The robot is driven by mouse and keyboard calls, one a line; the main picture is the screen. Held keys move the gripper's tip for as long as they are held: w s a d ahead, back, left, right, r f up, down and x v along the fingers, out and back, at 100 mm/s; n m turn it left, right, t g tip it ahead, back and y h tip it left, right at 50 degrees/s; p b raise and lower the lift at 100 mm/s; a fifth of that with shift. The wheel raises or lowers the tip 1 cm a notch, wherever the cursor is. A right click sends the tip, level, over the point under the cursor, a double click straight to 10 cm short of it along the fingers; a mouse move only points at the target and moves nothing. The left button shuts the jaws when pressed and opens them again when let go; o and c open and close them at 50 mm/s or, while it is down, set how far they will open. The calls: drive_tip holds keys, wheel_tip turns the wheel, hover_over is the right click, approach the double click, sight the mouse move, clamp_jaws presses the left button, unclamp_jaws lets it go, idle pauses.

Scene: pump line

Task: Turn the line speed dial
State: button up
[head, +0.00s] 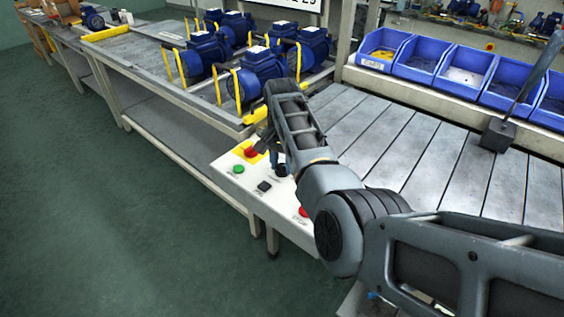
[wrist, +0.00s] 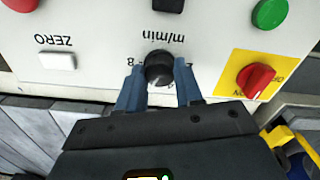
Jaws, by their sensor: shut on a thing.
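The line speed dial (wrist: 159,68) is a round black knob on the white control panel, with "m/min" printed upside down beside it in the wrist view. My gripper (wrist: 158,85) has its two blue-grey fingers on either side of the dial, shut on it. In the head view my gripper (head: 272,158) reaches down to the panel (head: 235,180), and my arm and fingers mostly hide the dial there. The dial's pointer and exact setting cannot be made out.
A red rotary switch (wrist: 256,80) on a yellow plate is beside the dial. A green button (wrist: 270,13), a black rocker (wrist: 168,5) and a white ZERO button (wrist: 58,61) are nearby. Blue pumps (head: 262,68) stand behind; blue bins (head: 466,70) line the back of the slatted bench.

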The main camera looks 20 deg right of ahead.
drive_tip(key=shift+r, duration=0.1)
drive_tip(key=n+p, duration=0.2)
drive_tip(key=n, duration=0.3)
drive_tip(key=n+p, duration=0.1)
drive_tip(key=n, duration=1.1)
drive_tip(key=shift+n+p, duration=0.3)
drive_tip(key=shift+n, duration=0.1)
drive_tip(key=n, duration=0.5)
drive_tip(key=shift+n, duration=0.3)
drive_tip(key=o, duration=1)
drive_tip(key=shift+o, duration=0.2)
